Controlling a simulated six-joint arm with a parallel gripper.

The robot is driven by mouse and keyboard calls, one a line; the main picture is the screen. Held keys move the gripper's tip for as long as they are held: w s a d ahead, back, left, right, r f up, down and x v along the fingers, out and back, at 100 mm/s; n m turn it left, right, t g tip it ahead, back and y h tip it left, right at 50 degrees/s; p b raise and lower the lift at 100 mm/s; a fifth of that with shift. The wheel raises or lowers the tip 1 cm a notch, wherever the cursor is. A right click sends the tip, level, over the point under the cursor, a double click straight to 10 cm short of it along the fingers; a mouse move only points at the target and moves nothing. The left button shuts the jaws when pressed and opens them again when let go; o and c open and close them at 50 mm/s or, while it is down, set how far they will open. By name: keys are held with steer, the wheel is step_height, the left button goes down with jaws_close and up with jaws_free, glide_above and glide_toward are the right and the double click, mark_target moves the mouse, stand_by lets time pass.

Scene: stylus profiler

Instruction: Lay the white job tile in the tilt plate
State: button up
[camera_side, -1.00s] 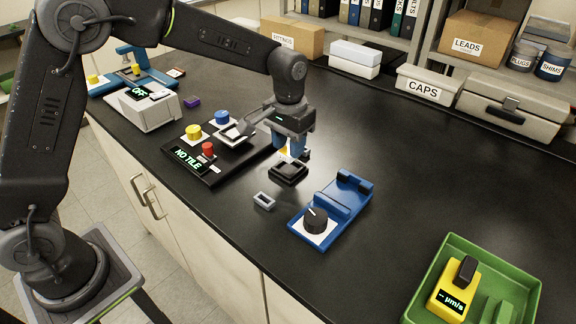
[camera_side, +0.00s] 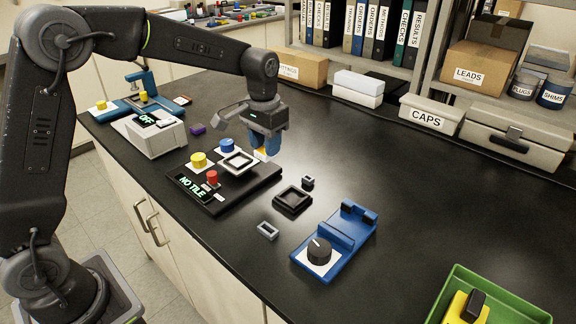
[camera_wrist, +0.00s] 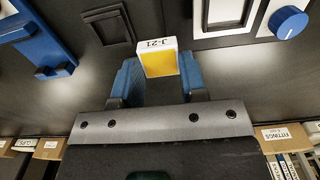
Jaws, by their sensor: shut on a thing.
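My gripper (camera_side: 266,147) is shut on the white job tile (camera_side: 262,155). In the wrist view the tile (camera_wrist: 156,46) shows a white edge marked J-21 and a yellow face, between the blue fingers (camera_wrist: 158,80). The tile is held above the bench, beyond the black panel's right back side. The tilt plate appears to be the pale square frame (camera_side: 238,163) on that panel, left of my gripper and empty; part of it shows in the wrist view (camera_wrist: 224,14). The panel display (camera_side: 190,187) reads NO TILE.
Around the plate are a blue knob (camera_side: 227,146), a yellow knob (camera_side: 199,160) and a red button (camera_side: 212,177).

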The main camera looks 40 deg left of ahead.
step_height(320, 180, up, 2)
glide_above(238, 161)
steer(key=shift+d, duration=0.1)
steer(key=shift+f, duration=2.5)
steer(key=shift+f, duration=0.35)
steer(key=shift+f, duration=0.35)
